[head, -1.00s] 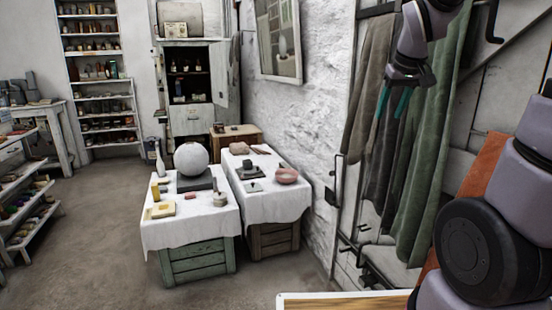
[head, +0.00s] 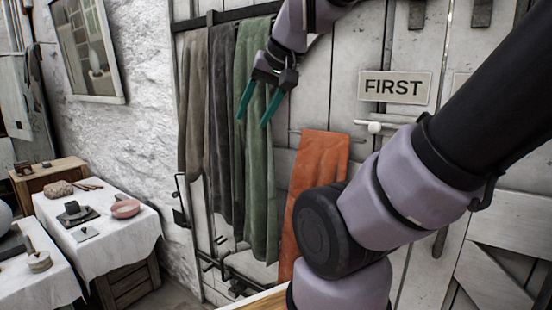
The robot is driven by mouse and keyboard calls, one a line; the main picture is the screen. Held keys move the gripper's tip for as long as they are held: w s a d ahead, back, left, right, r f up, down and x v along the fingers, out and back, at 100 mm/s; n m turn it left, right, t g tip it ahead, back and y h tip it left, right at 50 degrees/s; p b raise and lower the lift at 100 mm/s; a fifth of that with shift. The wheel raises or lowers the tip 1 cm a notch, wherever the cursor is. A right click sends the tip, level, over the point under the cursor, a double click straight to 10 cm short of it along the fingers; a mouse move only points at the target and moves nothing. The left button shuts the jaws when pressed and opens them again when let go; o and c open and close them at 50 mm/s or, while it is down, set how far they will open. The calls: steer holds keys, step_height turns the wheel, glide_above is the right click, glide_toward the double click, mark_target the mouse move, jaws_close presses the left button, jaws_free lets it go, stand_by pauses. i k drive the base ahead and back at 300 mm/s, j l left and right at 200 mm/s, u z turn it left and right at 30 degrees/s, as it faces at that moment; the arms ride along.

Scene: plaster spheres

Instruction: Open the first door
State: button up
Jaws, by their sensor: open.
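A white plank door carries a sign (head: 395,87) reading FIRST, in the upper right of the head view. A pale handle (head: 374,127) sits just below the sign, on a horizontal bar. My gripper (head: 256,109) points down with its teal fingers apart and empty. It hangs in front of the green cloth, to the left of the sign and handle, touching neither. My own arm crosses the right side and hides part of the door (head: 409,42) below the sign.
Grey, dark and green cloths (head: 257,175) hang from a black rail left of the sign. An orange cloth (head: 319,160) hangs below the handle's left. A white-covered table (head: 128,231) with a pink bowl (head: 125,208) stands at the left.

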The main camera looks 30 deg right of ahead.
mark_target(381, 61)
steer(key=i+l+z, duration=0.1)
steer(key=z, duration=0.45)
steer(key=k+z, duration=0.35)
steer(key=k, duration=0.15)
